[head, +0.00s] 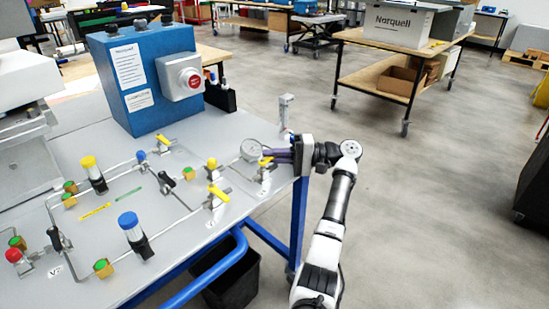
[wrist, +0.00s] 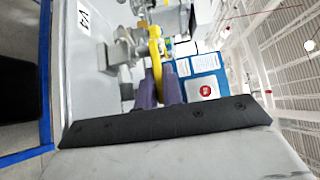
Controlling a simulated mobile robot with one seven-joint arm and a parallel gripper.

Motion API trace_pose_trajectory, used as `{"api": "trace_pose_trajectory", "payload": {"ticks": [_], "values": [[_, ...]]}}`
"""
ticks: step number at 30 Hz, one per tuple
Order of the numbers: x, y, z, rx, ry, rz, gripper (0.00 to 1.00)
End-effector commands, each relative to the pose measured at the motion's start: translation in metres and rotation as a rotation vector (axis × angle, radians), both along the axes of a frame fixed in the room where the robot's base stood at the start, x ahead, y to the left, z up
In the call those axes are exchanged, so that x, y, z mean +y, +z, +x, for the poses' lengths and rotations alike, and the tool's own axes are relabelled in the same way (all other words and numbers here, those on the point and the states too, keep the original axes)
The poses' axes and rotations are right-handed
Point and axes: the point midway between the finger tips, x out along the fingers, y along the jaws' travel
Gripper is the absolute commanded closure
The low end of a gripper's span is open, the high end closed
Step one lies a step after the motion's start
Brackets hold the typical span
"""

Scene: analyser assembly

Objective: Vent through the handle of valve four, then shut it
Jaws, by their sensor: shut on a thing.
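Valve four has a yellow handle (head: 265,161) near the right edge of the grey panel in the head view. In the wrist view the yellow handle (wrist: 155,46) runs up from between my fingertips, beside the metal valve body (wrist: 122,52). A V4 label (wrist: 84,19) lies on the panel next to it. My gripper (head: 275,156) reaches in from the right, and its purple fingers (wrist: 158,88) are shut on the handle. The fingers hide the gripped part of the handle. I cannot tell the exact angle of the handle from the pipe.
A round gauge (head: 250,149) stands close to the left of my fingers. Another yellow-handled valve (head: 218,193) sits nearer the front. A blue box (head: 145,75) with a red button stands behind. Pipes and blue-capped and yellow-capped parts fill the panel's left. Open floor lies to the right.

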Motion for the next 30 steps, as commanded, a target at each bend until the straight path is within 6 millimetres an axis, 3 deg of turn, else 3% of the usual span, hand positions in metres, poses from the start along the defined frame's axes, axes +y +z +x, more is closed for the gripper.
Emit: {"api": "trace_pose_trajectory", "payload": {"ticks": [11, 12, 14, 23, 26, 30], "values": [[0.002, 0.002, 0.001, -0.002, 0.004, 0.001, 1.00], [0.002, 0.002, 0.001, -0.002, 0.004, 0.001, 0.89], [0.003, 0.002, 0.001, -0.002, 0.004, 0.001, 0.83], [-0.001, 0.001, 0.001, -0.001, 0.003, 0.000, 0.83], [-0.009, 0.000, 0.001, -0.001, 0.002, 0.000, 0.83], [-0.035, -0.001, 0.001, -0.001, 0.001, 0.000, 0.83]]}}
